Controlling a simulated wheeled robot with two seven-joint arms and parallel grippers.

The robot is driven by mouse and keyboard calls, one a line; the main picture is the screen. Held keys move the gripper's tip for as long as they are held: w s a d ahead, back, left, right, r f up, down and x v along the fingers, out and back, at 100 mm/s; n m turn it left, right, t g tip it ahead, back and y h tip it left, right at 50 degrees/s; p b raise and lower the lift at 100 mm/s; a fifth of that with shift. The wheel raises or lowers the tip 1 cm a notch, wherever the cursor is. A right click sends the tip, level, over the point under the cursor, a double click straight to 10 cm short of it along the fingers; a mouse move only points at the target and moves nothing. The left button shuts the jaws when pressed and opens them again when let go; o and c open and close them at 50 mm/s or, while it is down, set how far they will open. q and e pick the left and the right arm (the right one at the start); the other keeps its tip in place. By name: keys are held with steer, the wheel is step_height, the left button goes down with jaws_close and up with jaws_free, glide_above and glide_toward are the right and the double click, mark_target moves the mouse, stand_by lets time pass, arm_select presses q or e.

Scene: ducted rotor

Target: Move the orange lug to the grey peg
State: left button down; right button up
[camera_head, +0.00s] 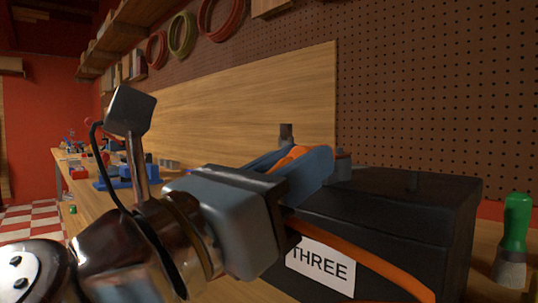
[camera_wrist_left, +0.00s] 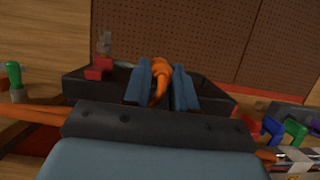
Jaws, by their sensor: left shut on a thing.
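My left gripper (camera_head: 300,165) has blue fingers shut on the orange lug (camera_head: 288,158). It holds the lug above the left part of a black box (camera_head: 455,215) labelled THREE. In the left wrist view the orange lug (camera_wrist_left: 161,75) sits between the two fingers (camera_wrist_left: 160,88). A dark grey post (camera_head: 286,132) rises just behind the fingers, partly hidden by them. Another grey stub (camera_head: 342,163) stands just right of the fingertips. I cannot tell which is the grey peg, or whether the lug touches either. My right gripper is not in view.
An orange cable (camera_head: 365,262) runs below my gripper across the box front. A green-handled brush (camera_head: 515,225) stands right of the box. A red block (camera_wrist_left: 98,70) shows in the left wrist view. Blue tools (camera_head: 115,175) lie on the bench at left.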

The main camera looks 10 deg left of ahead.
arm_select(q)
steer(key=c, duration=0.8)
jaws_free()
steer(key=shift+w, duration=0.1)
steer(key=shift+p+v, duration=1.65)
steer(key=shift+v, duration=5.2)
